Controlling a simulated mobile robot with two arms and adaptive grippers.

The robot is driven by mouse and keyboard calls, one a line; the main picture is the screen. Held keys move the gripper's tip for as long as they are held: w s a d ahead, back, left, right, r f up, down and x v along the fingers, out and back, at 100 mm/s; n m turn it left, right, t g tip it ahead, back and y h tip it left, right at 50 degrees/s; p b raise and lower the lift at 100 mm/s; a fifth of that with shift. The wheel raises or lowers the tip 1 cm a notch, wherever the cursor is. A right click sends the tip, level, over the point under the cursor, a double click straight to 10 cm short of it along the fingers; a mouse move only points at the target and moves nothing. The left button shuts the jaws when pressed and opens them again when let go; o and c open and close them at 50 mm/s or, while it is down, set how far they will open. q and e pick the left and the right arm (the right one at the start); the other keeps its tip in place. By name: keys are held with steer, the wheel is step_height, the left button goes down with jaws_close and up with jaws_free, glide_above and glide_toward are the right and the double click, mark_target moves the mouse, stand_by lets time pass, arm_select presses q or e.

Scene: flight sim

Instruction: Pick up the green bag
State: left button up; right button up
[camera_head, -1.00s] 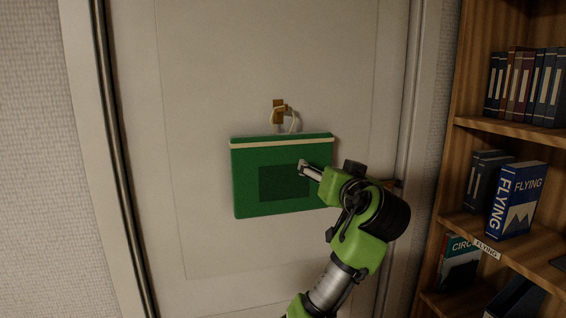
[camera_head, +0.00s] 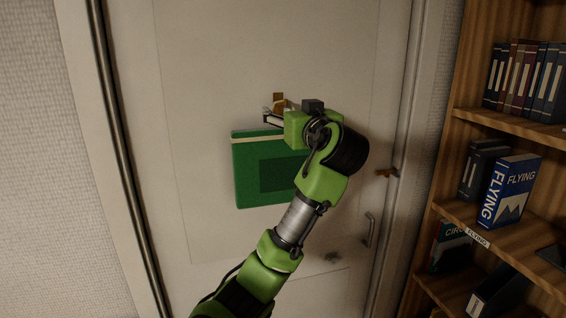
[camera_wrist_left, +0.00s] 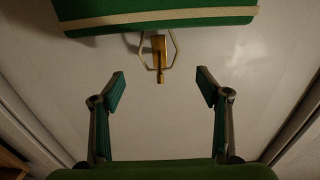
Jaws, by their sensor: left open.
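The green bag (camera_head: 250,180) hangs flat against the door from a brass hook (camera_head: 279,98). It has a cream top band and a darker green front panel. My left gripper (camera_head: 271,117) is at the bag's top edge, just below the hook, and my arm covers the bag's upper right part. In the left wrist view, the bag (camera_wrist_left: 150,14) is at the top, with its thin cord handle (camera_wrist_left: 174,48) looped on the hook (camera_wrist_left: 158,58). My left gripper (camera_wrist_left: 161,90) is open and empty there, its fingers spread apart with the hook and cord showing beyond them.
The pale door (camera_head: 205,60) fills the middle, with a metal handle (camera_head: 369,230) and a brass latch (camera_head: 387,172) at its right side. A wooden bookshelf (camera_head: 463,150) with several binders and books stands at the right. The space left of the bag is clear.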

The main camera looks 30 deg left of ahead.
mark_target(285, 106)
arm_select(q)
steer(key=p+x, duration=0.3)
steer(key=x, duration=0.1)
steer(key=shift+a, duration=0.1)
steer(key=shift+w+a+f, duration=0.1)
steer(key=shift+w+a, duration=0.15)
steer(key=shift+d, duration=0.1)
steer(key=shift+d, duration=0.1)
steer(key=shift+c, duration=0.4)
steer(key=c, duration=1.8)
